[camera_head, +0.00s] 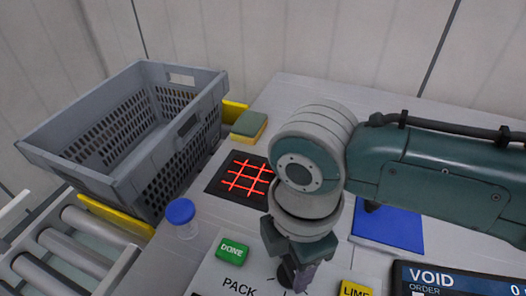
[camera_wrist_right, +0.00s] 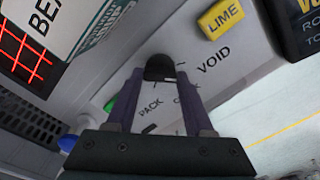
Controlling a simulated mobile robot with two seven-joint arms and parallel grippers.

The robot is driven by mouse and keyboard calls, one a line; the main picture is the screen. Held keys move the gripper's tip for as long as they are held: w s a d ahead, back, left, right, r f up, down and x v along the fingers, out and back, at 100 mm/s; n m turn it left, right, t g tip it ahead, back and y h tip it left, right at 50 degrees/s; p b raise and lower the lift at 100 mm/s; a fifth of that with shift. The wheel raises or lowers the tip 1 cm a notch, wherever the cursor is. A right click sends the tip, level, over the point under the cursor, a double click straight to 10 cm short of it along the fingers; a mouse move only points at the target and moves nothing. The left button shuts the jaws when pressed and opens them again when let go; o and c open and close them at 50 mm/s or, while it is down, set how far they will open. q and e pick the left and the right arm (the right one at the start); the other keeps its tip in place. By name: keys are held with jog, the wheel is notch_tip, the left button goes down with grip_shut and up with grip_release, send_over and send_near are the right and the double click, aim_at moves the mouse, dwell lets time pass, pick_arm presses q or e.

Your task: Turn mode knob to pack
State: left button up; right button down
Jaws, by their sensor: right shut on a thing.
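The mode knob (camera_wrist_right: 160,67) is a small black knob on a pale panel with the printed words PACK and VOID and a partly hidden word between them. My right gripper (camera_head: 296,275) comes down on it from above in the head view. In the right wrist view its two purple-grey fingers (camera_wrist_right: 161,78) stand on either side of the knob and are shut on it. In the head view the knob (camera_head: 286,274) is mostly hidden by the gripper. I cannot tell which word the knob points at. My left gripper is not in view.
A green DONE button (camera_head: 232,250) and a yellow LIME button (camera_head: 355,288) flank the knob. A VOID order screen (camera_head: 450,280) is at right. A grey crate (camera_head: 110,170), roller conveyor (camera_head: 75,245), blue-capped jar (camera_head: 182,214), red-grid scanner (camera_head: 243,178) and blue pad (camera_head: 390,228) surround the panel.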

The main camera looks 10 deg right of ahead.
jog(key=m+p, duration=0.2)
jog(key=m, duration=0.2)
jog(key=shift+r+m+p, duration=0.15)
jog(key=shift+m+p, duration=0.2)
jog(key=shift+m, duration=0.05)
jog(key=m+p, duration=0.2)
jog(key=m, duration=0.3)
jog(key=m+p, duration=0.1)
jog(key=m, duration=0.4)
jog(key=shift+m, duration=0.4)
jog(key=m+p, duration=0.1)
jog(key=m, duration=0.3)
jog(key=shift+m, duration=0.3)
jog(key=shift+c, duration=1.4)
grip_release()
